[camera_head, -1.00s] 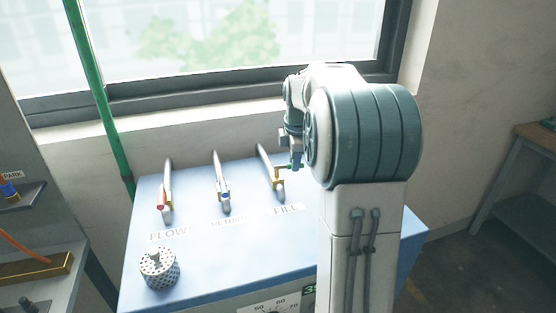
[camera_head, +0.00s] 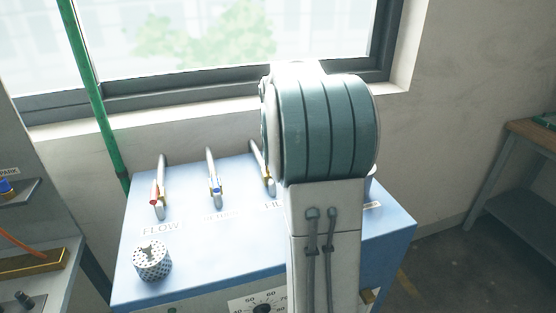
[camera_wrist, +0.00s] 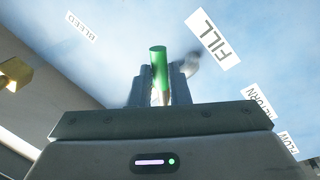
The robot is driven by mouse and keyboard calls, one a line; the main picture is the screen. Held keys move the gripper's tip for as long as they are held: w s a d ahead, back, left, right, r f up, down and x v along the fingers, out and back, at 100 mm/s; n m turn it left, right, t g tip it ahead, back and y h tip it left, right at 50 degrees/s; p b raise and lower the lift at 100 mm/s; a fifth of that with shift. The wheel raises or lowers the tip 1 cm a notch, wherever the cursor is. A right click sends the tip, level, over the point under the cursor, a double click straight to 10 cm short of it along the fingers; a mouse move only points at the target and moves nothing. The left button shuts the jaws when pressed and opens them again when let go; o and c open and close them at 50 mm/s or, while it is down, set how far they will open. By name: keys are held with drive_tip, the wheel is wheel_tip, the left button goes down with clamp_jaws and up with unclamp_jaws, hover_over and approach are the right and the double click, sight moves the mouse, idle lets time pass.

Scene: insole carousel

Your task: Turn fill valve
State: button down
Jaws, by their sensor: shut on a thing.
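The fill valve stands third from the left on top of the blue cabinet; its pipe and brass body (camera_head: 266,178) show in the head view just left of my arm. Its green handle (camera_wrist: 158,62) is upright in the wrist view, between the two fingers of my gripper (camera_wrist: 160,85), which is shut on it. The FILL label (camera_wrist: 215,38) lies to the right of the handle there. In the head view my arm hides my gripper, the handle and most of the FILL label.
The flow valve (camera_head: 158,195) with a red handle and the return valve (camera_head: 214,182) with a blue handle stand to the left. A perforated metal cup (camera_head: 152,262) sits at the cabinet's front left. A window is behind, and a workbench (camera_head: 535,145) stands at the right.

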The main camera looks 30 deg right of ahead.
idle(0.3)
drive_tip(key=c, duration=1.4)
unclamp_jaws()
drive_tip(key=shift+o, duration=0.2)
wheel_tip(320, 180, up, 14)
drive_tip(key=s+a, duration=0.1)
drive_tip(key=a, duration=0.1)
drive_tip(key=shift+s+f, duration=0.2)
drive_tip(key=shift+s, duration=0.1)
drive_tip(key=shift+a, duration=0.2)
drive_tip(key=s+a+f+m+t+y, duration=0.1)
drive_tip(key=s+a+f+m, duration=0.6)
drive_tip(key=s+a+f, duration=0.9)
drive_tip(key=s+a, duration=0.3)
drive_tip(key=a, duration=0.1)
drive_tip(key=shift+s+a+f+t+y, duration=0.15)
drive_tip(key=shift+f+t+y, duration=0.15)
drive_tip(key=shift+y, duration=0.1)
